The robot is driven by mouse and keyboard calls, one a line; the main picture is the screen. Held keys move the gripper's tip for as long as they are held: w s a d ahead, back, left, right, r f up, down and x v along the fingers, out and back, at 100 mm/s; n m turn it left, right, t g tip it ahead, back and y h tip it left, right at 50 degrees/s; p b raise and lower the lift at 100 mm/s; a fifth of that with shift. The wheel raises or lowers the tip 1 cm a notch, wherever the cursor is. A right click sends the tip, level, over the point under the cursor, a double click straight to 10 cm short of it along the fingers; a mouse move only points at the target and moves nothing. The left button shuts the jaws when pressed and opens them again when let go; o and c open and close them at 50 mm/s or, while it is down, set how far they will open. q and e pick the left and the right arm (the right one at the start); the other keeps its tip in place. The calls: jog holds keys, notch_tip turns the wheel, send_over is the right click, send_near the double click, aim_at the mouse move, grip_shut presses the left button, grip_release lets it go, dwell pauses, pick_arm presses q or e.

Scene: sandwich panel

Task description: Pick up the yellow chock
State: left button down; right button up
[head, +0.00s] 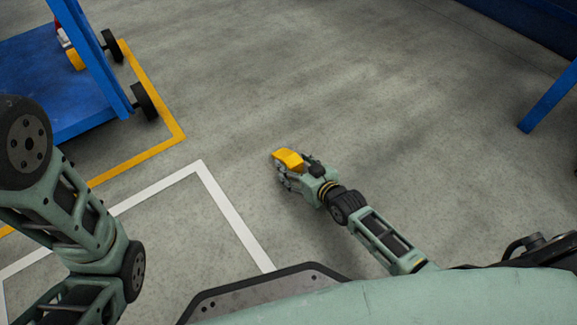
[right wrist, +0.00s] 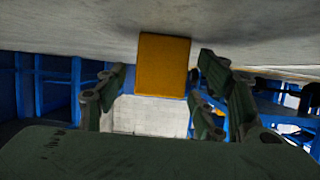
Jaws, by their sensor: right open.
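The yellow chock (head: 289,158) is near the middle of the head view, at the fingertips of my right gripper (head: 283,178). In the right wrist view, the chock's yellow-orange face (right wrist: 163,65) lies ahead between the two finger sets of my right gripper (right wrist: 162,88). The fingers are open, with gaps on both sides of the chock. The chock seems to rest on the floor, whose surface fills the top of the wrist view. My left arm shows at the left of the head view, but its gripper is out of frame.
A blue cart (head: 50,90) with black wheels stands at the upper left, with another yellow piece (head: 75,59) by it. Yellow (head: 150,150) and white (head: 232,222) lines mark the floor. A blue post (head: 545,100) stands at the right. The grey floor (head: 350,80) beyond the chock is clear.

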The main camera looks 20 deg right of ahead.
jog(key=shift+w, duration=0.2)
jog(key=shift+c, duration=0.2)
jog(key=c, duration=1.5)
